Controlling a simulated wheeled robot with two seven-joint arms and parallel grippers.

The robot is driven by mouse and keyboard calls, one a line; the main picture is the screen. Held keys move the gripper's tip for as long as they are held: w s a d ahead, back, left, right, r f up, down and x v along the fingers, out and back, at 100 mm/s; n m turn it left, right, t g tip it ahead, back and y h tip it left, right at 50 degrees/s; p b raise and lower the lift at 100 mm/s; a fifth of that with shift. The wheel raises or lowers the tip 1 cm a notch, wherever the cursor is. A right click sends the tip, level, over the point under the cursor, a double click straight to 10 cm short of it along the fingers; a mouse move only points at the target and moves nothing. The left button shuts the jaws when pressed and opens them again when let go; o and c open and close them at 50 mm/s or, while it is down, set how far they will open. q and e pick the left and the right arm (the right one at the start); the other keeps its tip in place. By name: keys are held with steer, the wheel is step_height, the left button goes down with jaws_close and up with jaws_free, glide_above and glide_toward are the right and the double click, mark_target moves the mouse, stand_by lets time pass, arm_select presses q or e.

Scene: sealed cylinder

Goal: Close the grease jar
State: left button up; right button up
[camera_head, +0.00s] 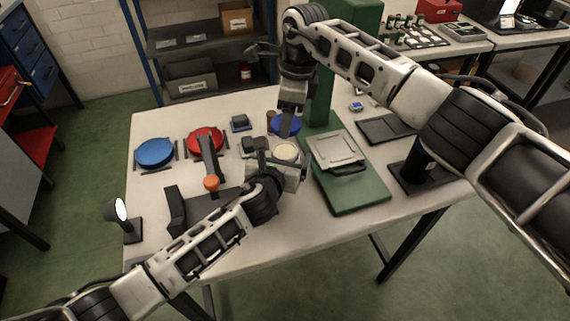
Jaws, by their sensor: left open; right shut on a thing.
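An open jar with pale cream grease (286,151) stands near the middle of the table. My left gripper (276,160) is open at the jar, and its dark fingers partly cover the jar's side. I cannot tell whether they touch it. My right gripper (287,126) points down just behind the jar and is shut on a blue lid (279,128). The lid appears above and behind the jar's mouth, apart from it. The gripper hides part of the lid.
A blue round piece (155,152) and a red one (205,140) sit at the table's left. A green press stand (347,198) is right of the jar. A lamp (121,212) stands front left.

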arm_select(q)
steer(key=c, duration=1.5)
arm_select(e)
glide_above(284, 151)
steer(key=shift+d+f, duration=0.2)
steer(key=shift+f, duration=2.3)
steer(key=shift+f, duration=0.9)
steer(key=shift+f, duration=0.6)
arm_select(q)
jaws_close()
arm_select(e)
steer(key=m, duration=0.4)
steer(key=shift+t, duration=0.3)
steer(key=m, duration=0.5)
steer(key=shift+s+m+t+h, duration=0.1)
steer(key=shift+m+t+h, duration=0.2)
steer(key=shift+h, duration=0.1)
